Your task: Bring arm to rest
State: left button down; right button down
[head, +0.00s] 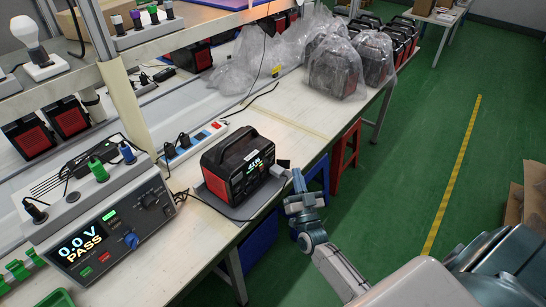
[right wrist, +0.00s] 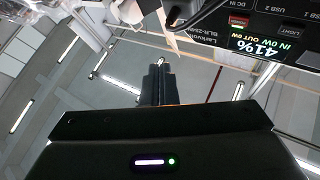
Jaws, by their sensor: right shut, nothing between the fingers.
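My right arm reaches in from the lower right of the head view, and its gripper (head: 281,168) is beside the right side of the black and red power station (head: 240,165). The gripper is shut and empty. Whether its tips touch the power station I cannot tell. In the right wrist view the shut fingers (right wrist: 160,65) point up the picture, and the power station (right wrist: 262,35) appears upside down at the upper right, its screen reading 41%. The power station stands on a grey mat (head: 238,208) on the bench. My left gripper is not in view.
A tester (head: 107,238) showing 0.0 V PASS stands left on the bench (head: 310,120). A white power strip (head: 195,143) lies behind the power station. Bagged power stations (head: 335,68) stand farther back. A red stool (head: 345,150) is beside the bench.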

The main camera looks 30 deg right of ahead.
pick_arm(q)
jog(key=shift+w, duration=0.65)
pick_arm(e)
jog(key=s+a+f+n+g+y, duration=0.1)
jog(key=s+f+n+g+y, duration=0.15)
jog(key=f, duration=0.85)
jog(key=s+a+f+n+g+y, duration=0.1)
jog(key=s+f+g, duration=0.15)
jog(key=f, duration=0.75)
jog(key=s+a+f+n+g+y, duration=0.1)
jog(key=s+f+g, duration=0.2)
jog(key=s+f, duration=0.35)
jog(key=s+f+g+y, duration=0.1)
jog(key=s+f+g, duration=0.25)
jog(key=f, duration=0.65)
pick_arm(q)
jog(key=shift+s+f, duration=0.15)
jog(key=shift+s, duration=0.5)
pick_arm(e)
jog(key=s+f+g, duration=0.3)
jog(key=s+f, duration=0.2)
jog(key=s, duration=0.5)
jog(key=s+a+f+n+g, duration=0.1)
jog(key=s+f+g, duration=0.2)
jog(key=s, duration=0.8)
jog(key=s+a+f+g, duration=0.1)
jog(key=s+f+g, duration=0.3)
jog(key=s+f, duration=0.4)
jog(key=s, duration=0.3)
jog(key=shift+a, duration=0.25)
